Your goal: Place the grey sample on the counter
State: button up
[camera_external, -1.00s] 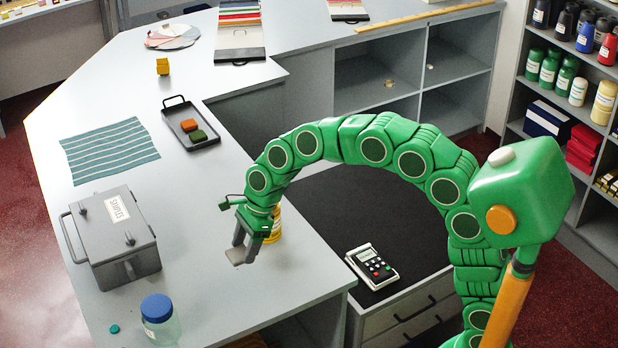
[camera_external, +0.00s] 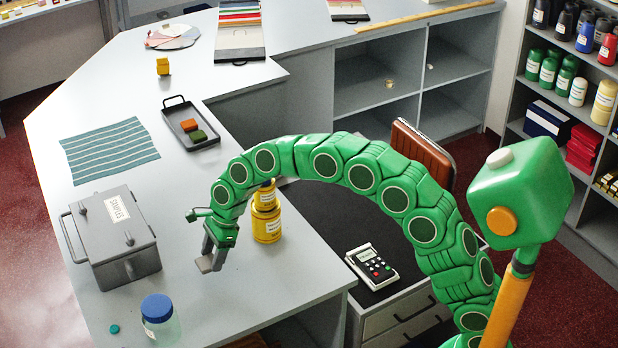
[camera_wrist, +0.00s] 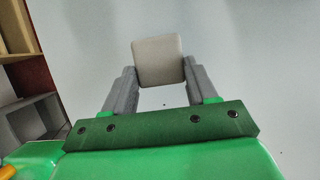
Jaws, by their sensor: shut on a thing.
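The grey sample (camera_wrist: 158,60) is a small pale block with rounded corners, held between the two finger tips in the wrist view. In the external view it shows only as a small grey piece (camera_external: 206,265) at the finger ends. My gripper (camera_external: 211,256) is shut on it and points down over the counter (camera_external: 225,300), right of the grey samples box (camera_external: 115,240). The wrist view shows plain pale counter surface (camera_wrist: 250,60) around the sample. I cannot tell whether the sample touches the counter.
Yellow containers (camera_external: 266,222) stand close right of my gripper. A blue-lidded jar (camera_external: 160,318) and a teal cap (camera_external: 114,329) are at the front left. A dark tray (camera_external: 178,112) holds an orange and a green block. A striped cloth (camera_external: 110,152) lies behind the box.

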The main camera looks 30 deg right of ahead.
jog(key=shift+w+a+f, duration=0.45)
jog(key=shift+w+f, duration=0.15)
jog(key=shift+f, duration=1.6)
jog(key=shift+f, duration=0.15)
jog(key=o, duration=1)
jog(key=shift+v, duration=6.15)
jog(key=shift+d, duration=0.15)
